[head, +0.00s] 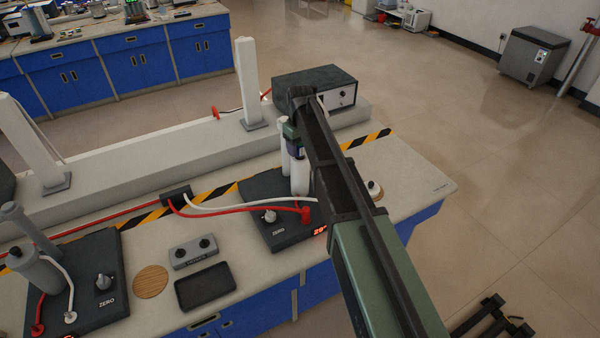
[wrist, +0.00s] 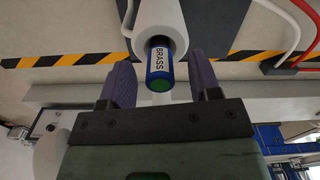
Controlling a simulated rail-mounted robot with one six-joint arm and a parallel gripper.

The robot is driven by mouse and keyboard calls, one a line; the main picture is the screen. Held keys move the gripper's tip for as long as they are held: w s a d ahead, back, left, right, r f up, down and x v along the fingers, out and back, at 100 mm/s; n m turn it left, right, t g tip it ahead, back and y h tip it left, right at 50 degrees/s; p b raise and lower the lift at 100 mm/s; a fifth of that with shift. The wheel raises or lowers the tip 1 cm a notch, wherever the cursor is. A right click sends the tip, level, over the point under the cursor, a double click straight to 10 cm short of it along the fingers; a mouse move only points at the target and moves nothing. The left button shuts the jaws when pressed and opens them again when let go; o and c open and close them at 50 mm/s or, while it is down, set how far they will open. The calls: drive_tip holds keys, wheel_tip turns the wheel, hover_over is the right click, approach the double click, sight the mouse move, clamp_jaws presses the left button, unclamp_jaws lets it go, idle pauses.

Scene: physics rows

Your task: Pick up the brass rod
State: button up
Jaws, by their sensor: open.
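The brass rod (wrist: 160,66) shows in the wrist view as a blue-banded cylinder labelled BRASS with a green end, in line with a white cylinder (wrist: 173,18). My gripper (wrist: 161,82) is open. Its two purple-padded fingers stand on either side of the rod, with visible gaps on both sides. In the head view, my gripper (head: 293,135) is over the bench by the white cylinders (head: 300,175); my arm covers much of this area, and I cannot clearly pick out the rod there.
A black ZERO unit (head: 285,237) with red and white leads sits below. A grey box with knobs (head: 194,252), a black tray (head: 205,286) and a round wooden disc (head: 151,281) lie to the left. A dark instrument box (head: 330,83) and white post (head: 246,80) stand behind.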

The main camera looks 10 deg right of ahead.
drive_tip(key=shift+f, duration=0.45)
clamp_jaws()
wheel_tip(320, 180, up, 20)
drive_tip(key=p, duration=2)
drive_tip(key=c, duration=0.8)
unclamp_jaws()
clamp_jaws()
